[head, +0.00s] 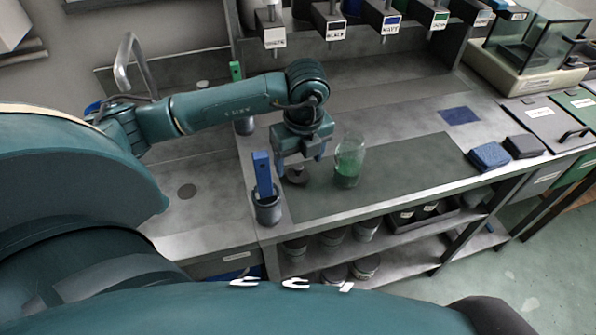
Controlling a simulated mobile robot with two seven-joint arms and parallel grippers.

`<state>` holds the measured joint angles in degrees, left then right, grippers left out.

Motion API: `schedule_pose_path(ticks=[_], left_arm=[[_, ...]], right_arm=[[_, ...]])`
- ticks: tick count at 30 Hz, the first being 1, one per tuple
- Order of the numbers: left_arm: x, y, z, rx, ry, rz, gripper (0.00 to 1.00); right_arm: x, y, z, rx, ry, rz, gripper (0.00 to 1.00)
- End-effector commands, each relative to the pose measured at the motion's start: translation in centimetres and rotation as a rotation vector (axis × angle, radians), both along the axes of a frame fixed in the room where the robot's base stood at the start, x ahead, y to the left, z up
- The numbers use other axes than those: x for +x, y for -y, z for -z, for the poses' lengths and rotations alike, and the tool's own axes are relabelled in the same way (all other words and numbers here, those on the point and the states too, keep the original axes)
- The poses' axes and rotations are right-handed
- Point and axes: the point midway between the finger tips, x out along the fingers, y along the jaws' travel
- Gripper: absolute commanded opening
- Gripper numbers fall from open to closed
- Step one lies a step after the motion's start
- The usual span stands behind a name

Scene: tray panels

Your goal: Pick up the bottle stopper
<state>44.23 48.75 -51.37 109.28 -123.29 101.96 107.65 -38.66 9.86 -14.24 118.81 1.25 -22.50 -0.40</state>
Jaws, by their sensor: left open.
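The bottle stopper appears to be the small dark round piece (296,176) on the worktop, at the left end of the dark mat. My left gripper (299,163) points down right over it, with its two fingers apart. The fingers look to be at either side of the piece, above or around it; I cannot tell whether they touch it. My right gripper is not in view.
A glass with green liquid (348,168) stands close to the right of my left gripper. A dark cup holding a blue upright piece (263,176) stands close to the left. The dark mat (420,165) is clear further right. Blue and dark blocks (489,156) lie beyond.

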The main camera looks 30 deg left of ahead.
Motion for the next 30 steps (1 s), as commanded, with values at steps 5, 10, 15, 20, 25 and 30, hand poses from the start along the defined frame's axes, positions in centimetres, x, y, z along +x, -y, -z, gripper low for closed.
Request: schedule_pose_path(ticks=[5,10,15,20,25,30], left_arm=[[0.0,-0.3,2.4,0.001,-0.002,-0.002,0.7],[0.0,-0.4,3.0,0.0,0.0,0.0,0.7],[0.0,-0.4,3.0,0.0,0.0,0.0,0.68],[0.0,-0.4,3.0,0.0,0.0,0.0,0.54],[0.0,-0.4,3.0,0.0,0.0,0.0,0.41],[0.0,-0.4,3.0,0.0,0.001,0.0,0.27]], right_arm=[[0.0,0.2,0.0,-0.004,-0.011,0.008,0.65],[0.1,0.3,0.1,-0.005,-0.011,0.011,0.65],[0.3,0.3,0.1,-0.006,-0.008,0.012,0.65],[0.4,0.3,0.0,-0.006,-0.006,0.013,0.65],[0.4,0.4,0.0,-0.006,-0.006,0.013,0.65],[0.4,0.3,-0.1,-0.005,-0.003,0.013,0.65]])
